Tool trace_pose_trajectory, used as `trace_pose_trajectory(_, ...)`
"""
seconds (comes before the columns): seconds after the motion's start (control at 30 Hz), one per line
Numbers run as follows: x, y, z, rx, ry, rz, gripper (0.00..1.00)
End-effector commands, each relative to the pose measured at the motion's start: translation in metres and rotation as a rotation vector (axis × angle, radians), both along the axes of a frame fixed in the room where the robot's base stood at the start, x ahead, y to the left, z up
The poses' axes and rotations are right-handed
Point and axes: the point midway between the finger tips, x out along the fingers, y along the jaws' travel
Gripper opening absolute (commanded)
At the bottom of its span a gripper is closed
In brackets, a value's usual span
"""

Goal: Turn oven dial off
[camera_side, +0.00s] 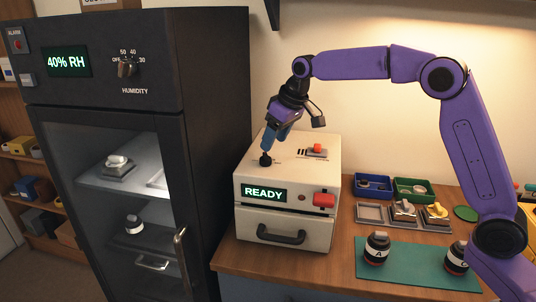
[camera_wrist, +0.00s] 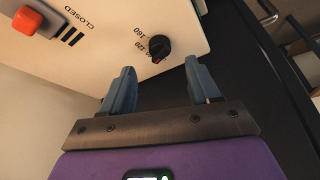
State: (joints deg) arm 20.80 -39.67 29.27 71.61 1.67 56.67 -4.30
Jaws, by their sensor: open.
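The oven (camera_side: 290,185) is a cream box on the bench with a green READY display. Its dial (camera_side: 265,160) is a small black knob on the top face. In the wrist view the dial (camera_wrist: 159,48) has a red-orange mark and printed numbers beside it, including 160 and 120. The dial's exact setting is hard to read. My gripper (camera_side: 268,149) is over the oven top, pointing down at the dial. In the wrist view my gripper (camera_wrist: 160,76) has its blue fingers apart, with the dial ahead of the gap between them. Nothing is held.
An orange-red slider (camera_side: 317,148) is on the oven top; it shows beside the word CLOSED in the wrist view. A red button (camera_side: 324,200) is on the oven front. A tall black humidity cabinet (camera_side: 130,90) stands close left. Trays and jars occupy the bench to the right.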

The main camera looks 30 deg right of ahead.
Motion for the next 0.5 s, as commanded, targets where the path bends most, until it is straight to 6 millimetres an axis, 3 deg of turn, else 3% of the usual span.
trace_pose_trajectory(0.2, 0.013, 0.005, -0.036, -0.001, 0.004, -0.001, 0.61)
trace_pose_trajectory(0.5, 0.022, 0.009, -0.057, 0.0, -0.001, 0.0, 0.61)
